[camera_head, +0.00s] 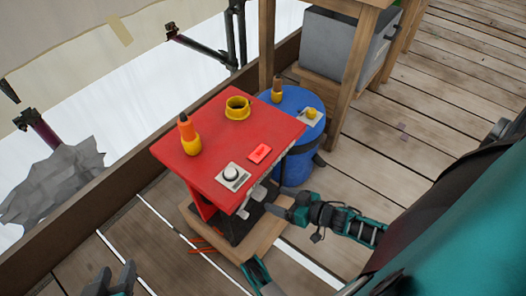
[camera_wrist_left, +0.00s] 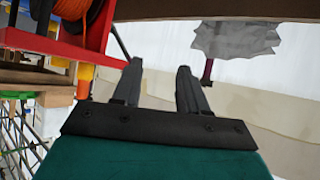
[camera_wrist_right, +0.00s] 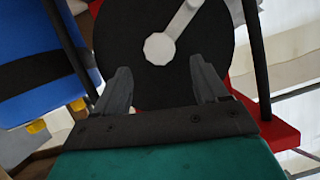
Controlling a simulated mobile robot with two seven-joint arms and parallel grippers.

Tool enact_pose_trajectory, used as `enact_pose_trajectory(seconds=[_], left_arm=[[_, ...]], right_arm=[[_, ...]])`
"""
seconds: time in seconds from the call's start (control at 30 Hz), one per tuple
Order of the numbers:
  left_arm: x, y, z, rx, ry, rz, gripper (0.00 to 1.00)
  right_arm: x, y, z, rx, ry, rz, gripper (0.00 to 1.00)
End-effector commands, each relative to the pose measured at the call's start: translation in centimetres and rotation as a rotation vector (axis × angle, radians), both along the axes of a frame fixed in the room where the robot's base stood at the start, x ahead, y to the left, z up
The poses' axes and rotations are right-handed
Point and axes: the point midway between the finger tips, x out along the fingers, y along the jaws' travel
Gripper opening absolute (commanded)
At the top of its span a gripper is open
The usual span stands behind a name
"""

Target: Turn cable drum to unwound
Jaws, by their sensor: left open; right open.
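The cable drum stands under the red-topped stand (camera_head: 215,150). In the right wrist view its black disc (camera_wrist_right: 125,45) faces me, with a pale octagonal piece (camera_wrist_right: 160,48) near its middle and a pale crank arm (camera_wrist_right: 182,18) slanting up and right. Orange cable (camera_wrist_left: 74,9) shows wound on it in the left wrist view. My right gripper (camera_head: 277,211) is open beside the drum; its fingers (camera_wrist_right: 163,85) straddle the pale piece in the picture, with contact unclear. My left gripper (camera_head: 112,282) is open and empty, apart from the drum at the bottom left; its fingers also show here (camera_wrist_left: 160,66).
On the stand are an orange-tipped yellow holder (camera_head: 190,142), a yellow ring (camera_head: 237,107), a small red block (camera_head: 260,153) and a white plate with a knob (camera_head: 232,174). A blue barrel (camera_head: 292,172) stands close behind. A wooden beam (camera_head: 100,193) edges the plank floor.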

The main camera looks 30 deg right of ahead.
Motion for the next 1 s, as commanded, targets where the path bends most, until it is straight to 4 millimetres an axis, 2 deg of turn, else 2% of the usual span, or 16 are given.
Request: enact_pose_trajectory(seconds=[0.1, 0.3, 0.47, 0.73, 0.77, 1.0], left_arm=[[0.1, -0.3, -0.8, -0.004, 0.000, -0.007, 0.43], [0.4, -0.6, -1.1, -0.007, -0.003, -0.016, 0.43], [0.6, -0.7, -0.9, -0.008, -0.009, -0.018, 0.43], [0.8, -0.7, -0.7, -0.009, -0.014, -0.019, 0.43], [0.8, -0.7, -0.7, -0.009, -0.014, -0.019, 0.43], [0.8, -0.7, -0.7, -0.010, -0.014, -0.018, 0.43]], right_arm=[[2.2, 1.0, -1.4, 0.001, -0.001, -0.001, 0.73], [4.6, 2.0, -2.3, 0.000, 0.000, -0.001, 0.73], [5.4, 2.4, -2.5, 0.001, 0.001, 0.000, 0.73], [5.5, 2.4, -2.5, 0.000, 0.001, 0.000, 0.73], [5.5, 2.4, -2.5, 0.000, 0.001, 0.000, 0.72], [5.5, 2.4, -2.4, -0.001, 0.001, -0.001, 0.49]])
